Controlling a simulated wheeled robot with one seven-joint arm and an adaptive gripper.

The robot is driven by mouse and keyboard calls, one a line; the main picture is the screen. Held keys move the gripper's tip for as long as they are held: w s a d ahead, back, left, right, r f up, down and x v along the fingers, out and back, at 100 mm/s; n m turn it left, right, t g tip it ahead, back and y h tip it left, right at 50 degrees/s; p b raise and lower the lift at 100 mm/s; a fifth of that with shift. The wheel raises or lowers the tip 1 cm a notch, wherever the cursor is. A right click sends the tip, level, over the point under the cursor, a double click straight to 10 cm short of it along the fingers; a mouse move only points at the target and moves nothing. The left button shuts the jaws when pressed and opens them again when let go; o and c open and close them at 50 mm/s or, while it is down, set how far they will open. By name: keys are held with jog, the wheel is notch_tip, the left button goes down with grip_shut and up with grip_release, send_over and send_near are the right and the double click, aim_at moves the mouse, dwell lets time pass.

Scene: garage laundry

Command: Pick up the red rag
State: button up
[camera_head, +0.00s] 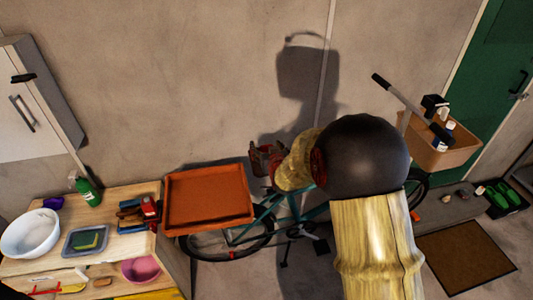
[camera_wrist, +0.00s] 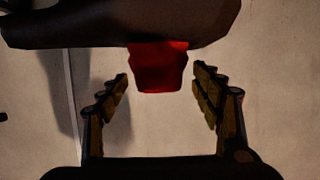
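My gripper (camera_wrist: 160,75) is open in the wrist view, its two fingers wide apart. A red shape (camera_wrist: 158,70) shows between and beyond the fingertips, with clear gaps on both sides. It hangs below a dark form at the top of that view; I cannot tell for sure that it is the red rag. In the head view my gripper (camera_head: 266,160) is small and dark reddish, in front of the wall by the orange tray's right corner. My arm hides much of the middle right. No clear red rag shows apart from it there.
An orange tray (camera_head: 207,226) sits by a teal bicycle (camera_head: 243,232). The wooden bench (camera_head: 105,262) at left holds a white bowl (camera_head: 30,240), a green bottle (camera_head: 88,192) and a sponge dish (camera_head: 85,241). A brown mat (camera_head: 466,258) lies at right.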

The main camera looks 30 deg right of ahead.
jog(key=c, duration=1.1)
jog(key=shift+c, duration=0.3)
jog(key=shift+r, duration=0.15)
